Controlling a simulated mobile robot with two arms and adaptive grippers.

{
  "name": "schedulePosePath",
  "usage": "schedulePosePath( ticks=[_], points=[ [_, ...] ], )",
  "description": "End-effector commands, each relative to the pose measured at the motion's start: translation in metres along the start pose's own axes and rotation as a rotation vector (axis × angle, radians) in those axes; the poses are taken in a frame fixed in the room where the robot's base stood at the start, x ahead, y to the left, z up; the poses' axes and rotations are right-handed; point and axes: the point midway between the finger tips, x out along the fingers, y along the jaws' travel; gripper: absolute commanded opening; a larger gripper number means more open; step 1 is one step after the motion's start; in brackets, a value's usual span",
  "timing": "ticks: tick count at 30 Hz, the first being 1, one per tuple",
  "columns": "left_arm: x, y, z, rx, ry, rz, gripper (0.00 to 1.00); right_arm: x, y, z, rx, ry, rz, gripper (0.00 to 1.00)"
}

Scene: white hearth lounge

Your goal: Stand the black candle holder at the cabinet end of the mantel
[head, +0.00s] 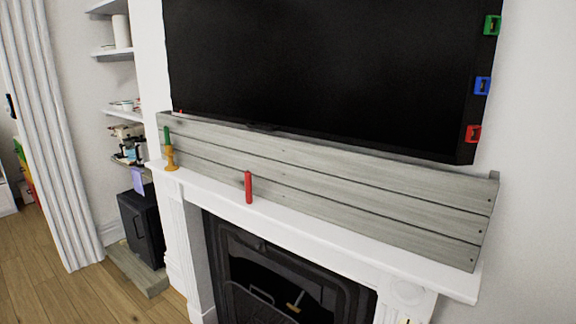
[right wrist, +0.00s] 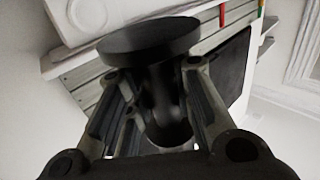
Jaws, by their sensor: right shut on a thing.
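In the right wrist view my right gripper (right wrist: 155,70) is shut on the black candle holder (right wrist: 150,40). The holder's wide round disc is toward the top of that picture and its stem runs down between the fingers. The white mantel (head: 330,242) crosses the head view, and no black holder shows on it there. The black cabinet (head: 141,228) stands on the left, below the shelves, beyond the mantel's left end. Neither gripper shows in the head view, and my left gripper is out of sight.
An orange holder (head: 171,160) with a green candle (head: 167,135) stands at the mantel's left end. A red candle (head: 248,187) stands farther right. Grey planks (head: 330,180) back the mantel, with a large black screen (head: 330,70) above. The mantel right of the red candle is clear.

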Motion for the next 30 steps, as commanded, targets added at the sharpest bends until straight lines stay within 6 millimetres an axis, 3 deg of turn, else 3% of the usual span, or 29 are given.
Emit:
schedulePosePath(
  ticks=[3,9,30],
  points=[
    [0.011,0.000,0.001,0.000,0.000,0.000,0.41,-0.021,0.011,0.002,0.001,0.003,0.028,0.00],
    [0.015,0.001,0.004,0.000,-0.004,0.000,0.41,-0.037,0.020,-0.002,0.001,0.005,0.050,0.00],
    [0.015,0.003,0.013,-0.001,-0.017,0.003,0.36,-0.038,0.021,-0.003,0.001,0.006,0.052,0.00]
  ],
)
